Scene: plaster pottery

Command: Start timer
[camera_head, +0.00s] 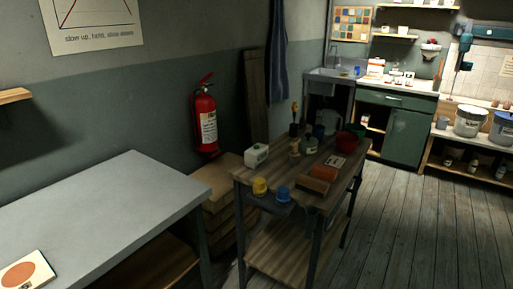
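Neither of my grippers shows in the head view. I cannot make out a timer for certain. A small white box-like object (256,155) with a dark mark on its front stands at the left back corner of a wooden cart (323,194). It is too small to tell whether it is a timer.
The cart also holds a yellow pot (260,187), a blue pot (283,195), a reddish block (323,173) and bottles. A grey table (110,205) stands at the left, a red fire extinguisher (205,122) on the wall. The floor (430,225) at the right is clear.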

